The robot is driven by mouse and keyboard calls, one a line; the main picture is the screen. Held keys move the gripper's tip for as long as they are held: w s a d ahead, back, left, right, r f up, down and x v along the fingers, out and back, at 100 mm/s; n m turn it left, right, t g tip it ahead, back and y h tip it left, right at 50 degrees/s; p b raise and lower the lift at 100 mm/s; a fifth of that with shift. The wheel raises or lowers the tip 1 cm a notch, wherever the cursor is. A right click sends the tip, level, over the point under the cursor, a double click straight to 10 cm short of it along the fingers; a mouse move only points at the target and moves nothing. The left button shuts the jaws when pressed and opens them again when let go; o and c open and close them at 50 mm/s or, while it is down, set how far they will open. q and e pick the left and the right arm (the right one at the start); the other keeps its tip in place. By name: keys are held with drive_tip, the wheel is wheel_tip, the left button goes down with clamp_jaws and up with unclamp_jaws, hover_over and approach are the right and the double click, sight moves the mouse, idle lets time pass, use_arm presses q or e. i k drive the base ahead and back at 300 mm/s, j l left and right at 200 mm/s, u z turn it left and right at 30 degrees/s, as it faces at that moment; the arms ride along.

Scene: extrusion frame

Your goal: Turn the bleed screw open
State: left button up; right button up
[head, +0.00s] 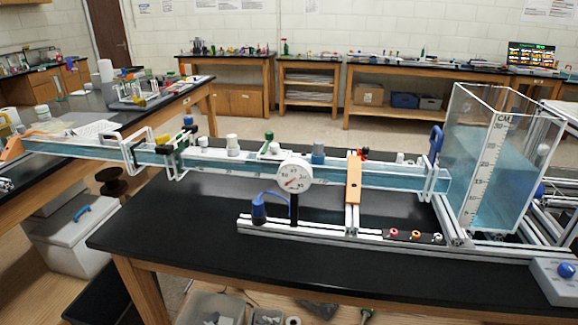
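A long clear water channel (225,168) runs across the black bench, held up on a metal extrusion frame (330,234). Along its top are several small fittings: white caps (233,146), a green-topped fitting (268,137), a grey-blue cap (319,150) and a small red and black fitting (363,154). I cannot tell which of these is the bleed screw, or how far it is turned. A round white dial gauge (293,175) stands in front of the channel on a black post. Neither of my grippers shows in the head view.
A clear tank (490,150) of blue water joins the channel at the right. A blue handle (436,143) stands beside it, and a box with a blue knob (560,278) sits front right. The black bench top (180,240) is bare front left.

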sight(204, 141)
drive_tip(key=i+j+u, duration=0.15)
drive_tip(key=u, duration=0.25)
drive_tip(key=i+u, duration=0.35)
drive_tip(key=k+j, duration=0.05)
drive_tip(key=k, duration=0.05)
